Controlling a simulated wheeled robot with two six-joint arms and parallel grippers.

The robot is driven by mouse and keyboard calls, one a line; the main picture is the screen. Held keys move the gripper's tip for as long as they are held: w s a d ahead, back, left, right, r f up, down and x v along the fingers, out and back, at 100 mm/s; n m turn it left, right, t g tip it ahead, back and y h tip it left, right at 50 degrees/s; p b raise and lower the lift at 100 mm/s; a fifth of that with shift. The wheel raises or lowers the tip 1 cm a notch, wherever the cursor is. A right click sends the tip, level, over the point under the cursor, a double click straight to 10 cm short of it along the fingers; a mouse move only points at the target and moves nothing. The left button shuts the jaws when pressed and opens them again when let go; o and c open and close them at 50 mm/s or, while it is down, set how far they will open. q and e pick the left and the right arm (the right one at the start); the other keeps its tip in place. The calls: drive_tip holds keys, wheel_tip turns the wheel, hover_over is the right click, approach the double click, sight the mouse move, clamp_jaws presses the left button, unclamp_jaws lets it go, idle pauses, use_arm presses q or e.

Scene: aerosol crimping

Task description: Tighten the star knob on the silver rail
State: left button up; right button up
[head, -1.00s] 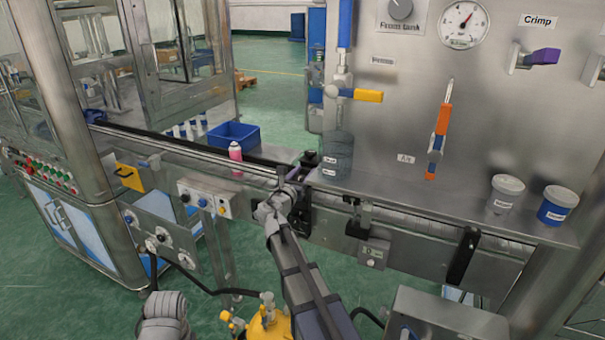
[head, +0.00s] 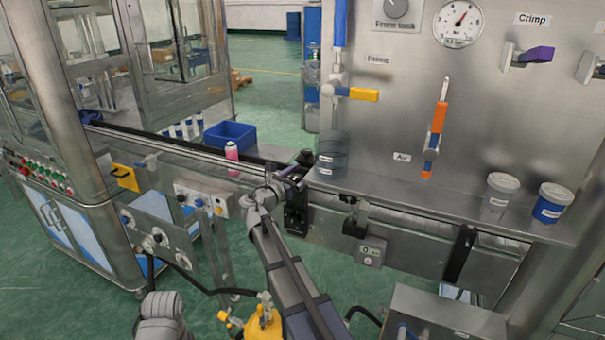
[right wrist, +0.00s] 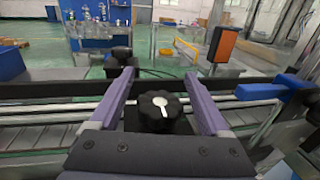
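In the right wrist view a black star knob (right wrist: 160,111) with a white pointer mark sits between the two purple fingers of my right gripper (right wrist: 157,74). The gripper is open, and dark gaps show between the knob and both fingers. The silver rail (right wrist: 45,112) runs across behind the fingers. In the head view the rail (head: 190,152) runs along the conveyor's near side. My right gripper (head: 288,174) is at the rail's right part, beside a black bracket; the knob cannot be made out there.
A pink can (head: 232,152) stands on the conveyor left of my right gripper, with a blue bin (head: 230,134) behind. A clear cylinder (head: 332,158) stands close on the right. A black block with a small display box (head: 371,251) is on the conveyor's front.

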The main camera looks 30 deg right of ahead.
drive_tip(key=shift+a, duration=0.1)
drive_tip(key=v, duration=0.7)
drive_tip(key=shift+s+a, duration=0.2)
drive_tip(key=shift+a, duration=0.05)
drive_tip(key=shift+f, duration=0.1)
idle(2.1)
